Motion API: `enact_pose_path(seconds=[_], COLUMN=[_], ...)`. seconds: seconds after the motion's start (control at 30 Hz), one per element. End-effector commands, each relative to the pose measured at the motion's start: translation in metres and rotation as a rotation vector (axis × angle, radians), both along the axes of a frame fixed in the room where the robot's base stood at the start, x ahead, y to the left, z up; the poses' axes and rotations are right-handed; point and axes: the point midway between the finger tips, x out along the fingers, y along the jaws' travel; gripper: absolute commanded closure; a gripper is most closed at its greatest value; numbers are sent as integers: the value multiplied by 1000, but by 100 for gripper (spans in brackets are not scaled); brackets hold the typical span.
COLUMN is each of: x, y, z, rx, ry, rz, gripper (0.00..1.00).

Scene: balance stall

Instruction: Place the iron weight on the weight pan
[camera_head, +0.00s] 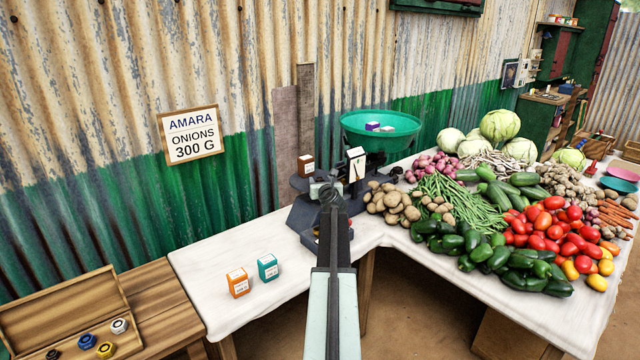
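The balance has a dark grey base (302,216) and a large green pan (352,138) holding small purple and white boxes. A dark flat plate, which looks like the weight pan (299,183), is on the left, with a small brown box (306,165) at it. Several round weights lie in an open wooden case at lower left: a blue one (87,341), a yellow one (105,350), a white one (120,326) and a dark one (52,354). I cannot tell which is the iron weight. My gripper (326,186) is in front of the balance; its fingers are too small to read.
An orange box (238,283) and a teal box (268,267) stand on the white-covered table (210,290). Vegetables, including tomatoes (550,228) and potatoes (390,202), crowd the right. The wooden case (60,308) sits on a bench. A wall sign (191,135) reads "AMARA ONIONS 300 G".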

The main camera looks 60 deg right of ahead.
Motion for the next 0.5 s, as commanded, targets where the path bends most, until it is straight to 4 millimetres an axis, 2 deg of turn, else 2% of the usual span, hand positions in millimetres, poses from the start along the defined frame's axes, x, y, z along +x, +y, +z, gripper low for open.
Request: enact_pose_path(seconds=[0.3,0.5], x=[0,-29], y=[0,35], z=[6,11], rx=[0,0], ry=[0,0], rz=[1,-1], gripper=[49,49])
